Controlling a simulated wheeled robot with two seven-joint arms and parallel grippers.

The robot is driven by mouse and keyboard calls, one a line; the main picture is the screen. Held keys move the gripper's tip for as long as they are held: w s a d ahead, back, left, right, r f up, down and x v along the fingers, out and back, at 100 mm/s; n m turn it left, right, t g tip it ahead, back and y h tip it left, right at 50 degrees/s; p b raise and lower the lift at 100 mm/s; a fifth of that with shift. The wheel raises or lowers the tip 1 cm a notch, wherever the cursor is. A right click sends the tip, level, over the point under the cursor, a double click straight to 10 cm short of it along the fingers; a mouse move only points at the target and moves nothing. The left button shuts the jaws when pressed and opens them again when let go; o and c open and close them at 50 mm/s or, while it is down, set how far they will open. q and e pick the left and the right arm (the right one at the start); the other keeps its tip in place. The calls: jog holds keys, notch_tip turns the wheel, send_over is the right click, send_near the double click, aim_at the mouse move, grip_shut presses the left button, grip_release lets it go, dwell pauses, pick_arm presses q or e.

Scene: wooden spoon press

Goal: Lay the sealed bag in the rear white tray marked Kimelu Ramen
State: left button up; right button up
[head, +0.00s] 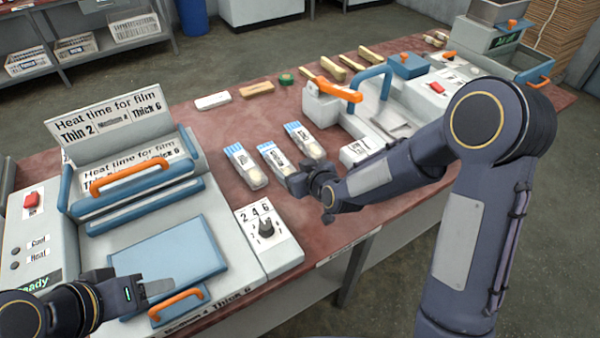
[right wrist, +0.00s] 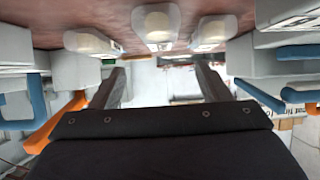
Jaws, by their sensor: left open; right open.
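Three small clear bags with blue-and-white tops lie side by side on the red table: a left bag (head: 245,166), a middle bag (head: 278,160) and a right bag (head: 304,140). I cannot tell which is sealed. White trays stand on a shelf at the back left: a left one (head: 27,63), a middle one (head: 75,46) and a right one (head: 133,27). Their labels are too small to read. My right gripper (head: 303,188) is open and empty beside the bags, near the table's front edge. My left gripper (head: 150,288) is open by the press's front.
A heat press (head: 130,200) with blue plates and orange handles fills the left of the table. A dial box (head: 268,235) stands beside it. Another machine (head: 385,105) stands right of the bags. Wooden pieces (head: 257,89) lie along the back edge.

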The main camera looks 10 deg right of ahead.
jog(key=shift+v, duration=1)
jog(key=s+d+r+m+g, duration=0.1)
jog(key=s+d+r, duration=0.2)
jog(key=s, duration=0.3)
jog(key=s+d+r+m+g, duration=0.1)
jog(key=s+d+r+m, duration=0.1)
jog(key=s, duration=0.5)
jog(key=s+d+r+m+g+h, duration=0.1)
jog(key=s+d+r, duration=0.3)
jog(key=s+d, duration=0.2)
jog(key=shift+s+d+r+m+g, duration=0.2)
jog(key=shift+s+r+m+g, duration=0.05)
jog(key=shift+r+m+g, duration=0.15)
jog(key=shift+m+g, duration=0.7)
jog(key=shift+g, duration=0.2)
jog(key=s, duration=0.9)
jog(key=shift+s+d+f, duration=0.25)
jog(key=shift+d, duration=0.05)
jog(key=shift+c, duration=0.7)
jog(key=shift+s+f, duration=0.1)
jog(key=shift+s, duration=0.15)
jog(key=shift+c, duration=0.4)
